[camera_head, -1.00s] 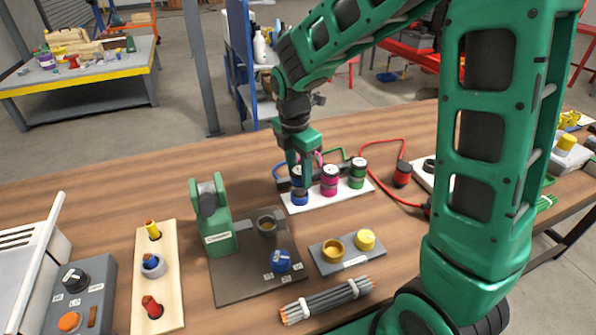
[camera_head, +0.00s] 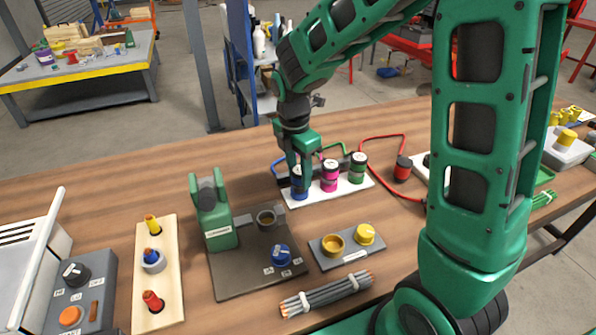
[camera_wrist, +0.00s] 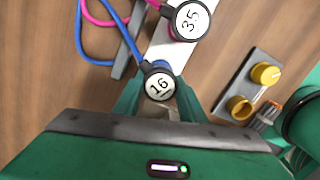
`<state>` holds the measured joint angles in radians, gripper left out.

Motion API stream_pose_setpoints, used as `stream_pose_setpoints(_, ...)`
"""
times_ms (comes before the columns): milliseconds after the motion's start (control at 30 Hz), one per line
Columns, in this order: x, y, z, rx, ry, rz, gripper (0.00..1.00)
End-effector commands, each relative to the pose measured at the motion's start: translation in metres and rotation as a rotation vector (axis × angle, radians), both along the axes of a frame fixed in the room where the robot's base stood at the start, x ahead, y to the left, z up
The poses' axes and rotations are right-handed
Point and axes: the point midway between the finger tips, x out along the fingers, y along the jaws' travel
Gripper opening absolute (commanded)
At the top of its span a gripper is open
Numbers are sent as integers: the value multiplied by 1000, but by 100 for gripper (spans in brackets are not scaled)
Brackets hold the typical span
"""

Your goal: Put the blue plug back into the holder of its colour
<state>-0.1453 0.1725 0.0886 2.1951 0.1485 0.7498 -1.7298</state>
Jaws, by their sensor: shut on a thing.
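My gripper (camera_head: 299,172) is shut on the blue plug, pointing down at the left end of a white board (camera_head: 362,186). In the wrist view the blue plug (camera_wrist: 159,84) has a round white cap marked 16 and a blue cable, and sits between my fingers. In the head view, blue (camera_head: 300,194) shows just below the fingers at the board's left position. I cannot tell how much is plug or holder, nor how deep the plug sits. A magenta plug (camera_head: 330,174), marked 35 in the wrist view (camera_wrist: 189,20), stands right beside it.
A green plug (camera_head: 357,168) stands at the board's right end. A red plug (camera_head: 403,168) with a red cable is further right.

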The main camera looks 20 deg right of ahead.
Motion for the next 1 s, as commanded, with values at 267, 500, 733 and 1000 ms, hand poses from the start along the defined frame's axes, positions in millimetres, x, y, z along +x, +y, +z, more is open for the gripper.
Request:
stream_pose_setpoints(267, 0, 0, -4, 0, 1, 0, 6)
stream_pose_setpoints(500, 0, 0, -4, 0, 1, 0, 56)
stream_pose_setpoints(733, 0, 0, -4, 0, 1, 0, 59)
stream_pose_setpoints(1000, 0, 2, 13, 1, -2, 1, 59)
